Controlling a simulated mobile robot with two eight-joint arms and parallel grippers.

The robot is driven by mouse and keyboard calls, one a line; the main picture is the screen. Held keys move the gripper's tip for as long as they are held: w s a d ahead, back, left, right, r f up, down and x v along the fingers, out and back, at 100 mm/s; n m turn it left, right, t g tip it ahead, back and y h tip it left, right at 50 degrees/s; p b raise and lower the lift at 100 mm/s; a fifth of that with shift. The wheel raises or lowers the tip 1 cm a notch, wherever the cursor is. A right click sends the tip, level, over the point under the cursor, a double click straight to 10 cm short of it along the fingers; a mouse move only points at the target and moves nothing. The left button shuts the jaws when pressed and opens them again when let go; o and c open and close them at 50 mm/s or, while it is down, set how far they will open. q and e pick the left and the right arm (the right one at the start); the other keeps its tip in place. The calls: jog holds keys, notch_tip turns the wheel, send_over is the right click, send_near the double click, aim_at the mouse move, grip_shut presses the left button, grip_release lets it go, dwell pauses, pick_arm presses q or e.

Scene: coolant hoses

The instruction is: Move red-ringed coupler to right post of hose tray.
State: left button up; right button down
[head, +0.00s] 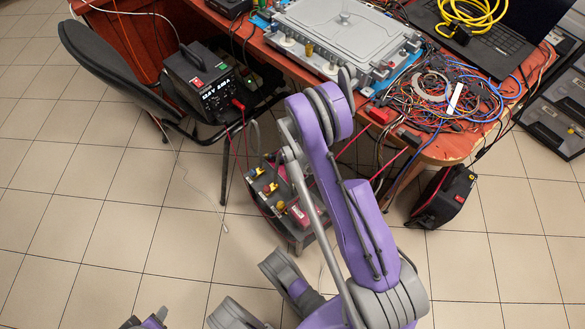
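In the head view a small grey hose tray (291,235) stands low, below the front of the table. Yellow and red couplers or caps show on it, and a red block (303,212) lies at its right. I cannot tell which of these is the red-ringed coupler, or make out the right post. My purple and grey arm crosses in front and covers the tray's right side. I cannot make out either gripper's fingertips. Purple and grey parts of mine are cut off at the bottom edge.
The red table (440,150) holds a grey lidded case (345,35), tangled wires (440,100), a laptop (490,50) and a yellow cable (470,12). A black power unit (210,85) and chair (110,65) stand left. A black case (443,197) stands right.

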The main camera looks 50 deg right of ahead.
aim_at(292, 170)
jog(key=shift+f, duration=0.1)
dwell(0.4)
jog(key=shift+c, duration=1.3)
grip_release()
jog(key=shift+r+p, duration=2.45)
jog(key=shift+r, duration=1.1)
